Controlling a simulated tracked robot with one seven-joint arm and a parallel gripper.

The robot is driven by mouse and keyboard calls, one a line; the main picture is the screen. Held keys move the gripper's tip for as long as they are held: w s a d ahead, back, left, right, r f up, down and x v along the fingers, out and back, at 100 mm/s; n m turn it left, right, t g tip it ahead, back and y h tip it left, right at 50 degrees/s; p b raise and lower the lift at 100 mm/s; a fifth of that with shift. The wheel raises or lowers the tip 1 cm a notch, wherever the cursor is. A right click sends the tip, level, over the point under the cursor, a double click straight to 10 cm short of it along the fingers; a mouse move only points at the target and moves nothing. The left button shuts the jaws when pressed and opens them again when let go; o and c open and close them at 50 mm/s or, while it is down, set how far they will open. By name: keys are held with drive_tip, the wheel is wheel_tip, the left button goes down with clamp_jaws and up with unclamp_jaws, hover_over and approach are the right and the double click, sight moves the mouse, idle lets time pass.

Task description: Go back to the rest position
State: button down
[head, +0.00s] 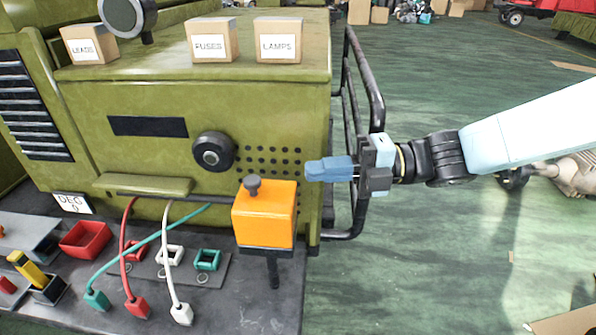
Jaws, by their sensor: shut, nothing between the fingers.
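My gripper (328,170) is at the end of my arm, which reaches in from the right edge. Its blue fingers point left and are shut with nothing between them. The fingertips are close to the upper right of an orange box (263,216) with a dark knob on top. I cannot tell whether they touch it. The orange box stands at the front right of the green machine (200,95).
Boxes labelled LEADS (88,46), FUSES (211,42) and LAMPS (278,42) sit on the machine. Red, teal and white cables with plugs (137,306) lie on the grey ledge (215,318). A black rail (372,80) stands behind my gripper. Green floor (440,260) is open at right.

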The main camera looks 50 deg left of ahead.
drive_tip(key=v, duration=0.7)
drive_tip(key=shift+r, duration=0.35)
drive_tip(key=shift+a, duration=0.1)
drive_tip(key=w+d+f+n+t+h, duration=0.3)
drive_tip(key=w+d+f+n+t, duration=0.15)
drive_tip(key=d+n, duration=0.35)
drive_tip(key=w+d+f+n+t+h, duration=0.3)
drive_tip(key=w+d+n+t, duration=0.25)
drive_tip(key=d, duration=0.55)
drive_tip(key=s+d+r+n+t+h, duration=0.1)
drive_tip(key=d+r+n+t, duration=0.2)
drive_tip(key=d, duration=0.6)
drive_tip(key=s+d+r+n+t+h, duration=0.1)
drive_tip(key=d+r+n+t+h, duration=0.1)
drive_tip(key=d, duration=0.8)
drive_tip(key=d+r+n+t+h, duration=0.2)
drive_tip(key=d+r+n+t, duration=0.2)
drive_tip(key=d, duration=0.6)
wheel_tip(320, 180, up, 2)
drive_tip(key=n, duration=0.3)
drive_tip(key=shift+s+d+r, duration=0.15)
drive_tip(key=shift+s+r, duration=0.1)
drive_tip(key=shift+s, duration=0.15)
drive_tip(key=shift+n, duration=0.25)
